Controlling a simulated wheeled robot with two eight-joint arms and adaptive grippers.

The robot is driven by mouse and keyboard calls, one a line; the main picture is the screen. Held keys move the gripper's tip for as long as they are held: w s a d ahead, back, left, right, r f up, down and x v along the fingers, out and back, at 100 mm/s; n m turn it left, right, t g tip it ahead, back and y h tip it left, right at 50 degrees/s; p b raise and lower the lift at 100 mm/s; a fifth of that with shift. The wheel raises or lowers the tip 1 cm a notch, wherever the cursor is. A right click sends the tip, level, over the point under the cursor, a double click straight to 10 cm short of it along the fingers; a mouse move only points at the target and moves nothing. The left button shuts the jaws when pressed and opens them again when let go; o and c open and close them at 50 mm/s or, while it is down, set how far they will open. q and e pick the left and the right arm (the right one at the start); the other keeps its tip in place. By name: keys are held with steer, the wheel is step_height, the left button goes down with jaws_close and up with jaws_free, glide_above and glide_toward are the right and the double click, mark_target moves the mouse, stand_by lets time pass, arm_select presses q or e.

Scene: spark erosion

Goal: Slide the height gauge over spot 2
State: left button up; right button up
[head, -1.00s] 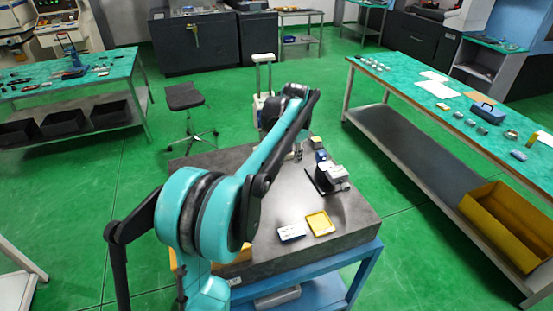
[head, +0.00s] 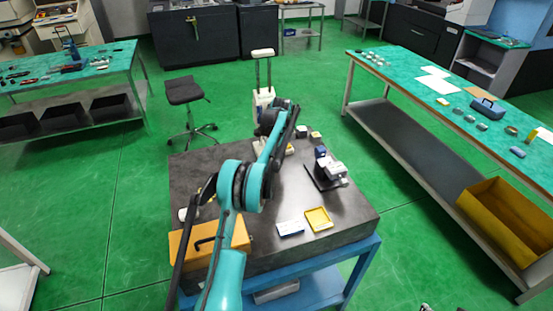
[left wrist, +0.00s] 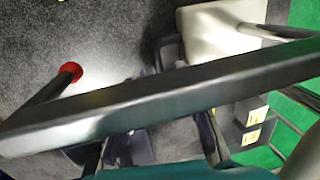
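A tall pale column with a cream base (head: 263,97), which looks like the height gauge, stands upright at the far edge of the dark surface plate (head: 340,220). My left arm reaches over the plate to it; the left gripper is hidden behind my own wrist, beside the base. I cannot tell whether they touch. In the left wrist view a cream body (left wrist: 215,35) shows at the upper right, with a dark bar crossing the picture in front. No marking readable as spot 2 shows. My right gripper is not recognisable.
An orange case (head: 195,243), a white-and-blue card (head: 290,228), a yellow tray (head: 318,219) and a dark instrument on a stand (head: 328,173) occupy the plate. Small blocks (head: 301,131) lie near its far right corner. A stool (head: 184,92) stands behind left.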

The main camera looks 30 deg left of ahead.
arm_select(q)
steer(key=shift+f, duration=0.6)
jaws_close()
steer(key=shift+a, duration=0.15)
steer(key=shift+s+a, duration=0.2)
steer(key=shift+s, duration=0.1)
steer(key=s+a, duration=0.3)
steer(key=s, duration=0.1)
steer(key=s+a, duration=0.4)
steer(key=s+a+b, duration=0.1)
steer(key=s+a, duration=0.2)
steer(key=s, duration=0.1)
steer(key=shift+s+a, duration=0.15)
steer(key=shift+a, duration=0.1)
